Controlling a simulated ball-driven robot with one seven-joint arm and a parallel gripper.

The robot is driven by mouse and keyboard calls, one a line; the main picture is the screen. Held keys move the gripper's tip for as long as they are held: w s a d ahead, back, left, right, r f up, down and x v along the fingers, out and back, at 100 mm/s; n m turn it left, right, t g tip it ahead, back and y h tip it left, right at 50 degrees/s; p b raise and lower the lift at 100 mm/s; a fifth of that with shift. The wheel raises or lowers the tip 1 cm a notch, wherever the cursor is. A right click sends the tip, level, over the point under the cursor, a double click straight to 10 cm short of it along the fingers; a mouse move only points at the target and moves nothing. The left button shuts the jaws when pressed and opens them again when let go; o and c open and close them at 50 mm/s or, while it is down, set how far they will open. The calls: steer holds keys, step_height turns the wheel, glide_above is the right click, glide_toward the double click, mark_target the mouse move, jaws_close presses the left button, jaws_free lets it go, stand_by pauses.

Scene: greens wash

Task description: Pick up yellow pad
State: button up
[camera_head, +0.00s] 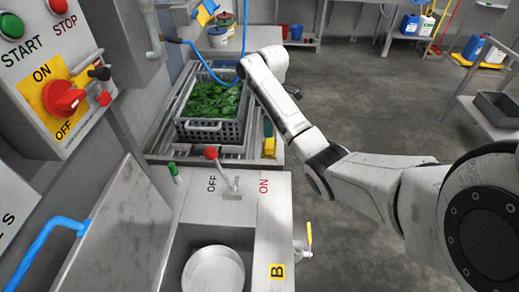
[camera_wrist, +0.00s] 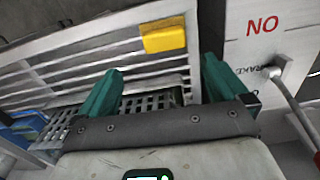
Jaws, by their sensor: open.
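The yellow pad (camera_wrist: 164,35) shows in the wrist view as a small block on the metal slatted rack (camera_wrist: 110,45), just beyond my fingertips. In the head view a yellow patch (camera_head: 269,147) at the rack's right side, near the panel corner, looks like the same pad. My gripper (camera_wrist: 160,80) has two green fingers spread apart with nothing between them. The pad lies ahead of the gap, apart from both fingers. In the head view my gripper cannot be made out clearly.
A grey crate of leafy greens (camera_head: 211,103) sits on the rack. A red-knobbed lever (camera_head: 211,153) rises from the OFF/ON panel, close to my right finger side in the wrist view (camera_wrist: 290,100). A round metal pan (camera_head: 213,270) is nearer.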

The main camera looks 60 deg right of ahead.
mark_target(270, 142)
step_height(270, 142, down, 4)
steer(key=shift+r, duration=0.1)
steer(key=shift+s+a+f+p, duration=0.15)
steer(key=shift+f+p, duration=0.15)
steer(key=shift+f, duration=1)
steer(key=shift+s+a+f+p, duration=0.15)
steer(key=shift+f+p, duration=0.15)
steer(key=shift+f, duration=1)
steer(key=shift+c, duration=0.4)
steer(key=c, duration=1)
